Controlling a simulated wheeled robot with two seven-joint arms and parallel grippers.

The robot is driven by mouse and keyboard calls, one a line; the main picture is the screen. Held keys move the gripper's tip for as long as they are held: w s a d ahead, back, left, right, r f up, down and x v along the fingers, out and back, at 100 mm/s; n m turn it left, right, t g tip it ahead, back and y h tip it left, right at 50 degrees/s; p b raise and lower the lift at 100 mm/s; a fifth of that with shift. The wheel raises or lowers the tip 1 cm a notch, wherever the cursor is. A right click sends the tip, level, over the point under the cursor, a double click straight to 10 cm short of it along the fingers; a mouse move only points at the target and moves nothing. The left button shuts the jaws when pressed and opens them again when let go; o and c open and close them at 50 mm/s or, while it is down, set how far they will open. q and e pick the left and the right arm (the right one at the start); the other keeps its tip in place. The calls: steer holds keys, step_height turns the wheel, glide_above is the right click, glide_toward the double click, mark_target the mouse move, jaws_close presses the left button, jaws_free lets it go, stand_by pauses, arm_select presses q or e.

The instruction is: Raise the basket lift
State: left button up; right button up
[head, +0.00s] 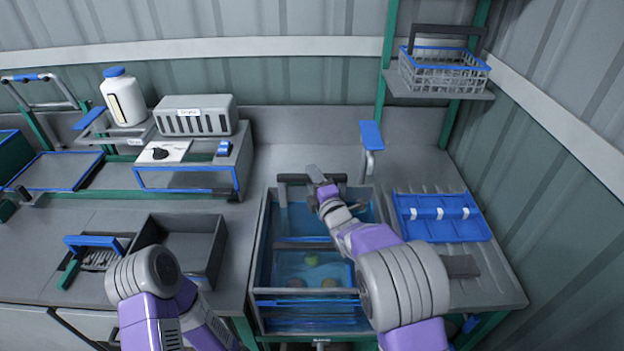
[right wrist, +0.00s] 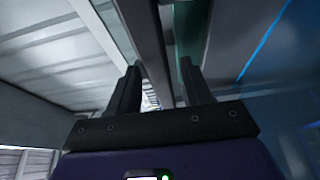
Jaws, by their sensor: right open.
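The wash tank (head: 259,262) holds blue water with a few tomatoes (head: 312,259) in it. The basket lift's dark handle (head: 290,181) stands at the tank's far end; its basket cannot be made out clearly in the water. My right gripper (head: 315,174) is at this handle, with its arm reaching over the tank. In the right wrist view the two dark fingers (right wrist: 158,88) are apart, with a long grey bar (right wrist: 150,35) showing between and beyond them. I cannot tell whether they touch it. My left arm is at the lower left, its gripper out of view.
A wire basket (head: 445,75) sits on a shelf at the back right. A blue rack (head: 440,232) lies on the ribbed drainboard right of the tank. A blue-handled tap (head: 371,137) stands behind the tank. A grey bin (head: 207,262) and a white jug (head: 122,98) are left.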

steer(key=shift+w+a, duration=0.2)
steer(key=shift+w, duration=0.35)
jaws_close()
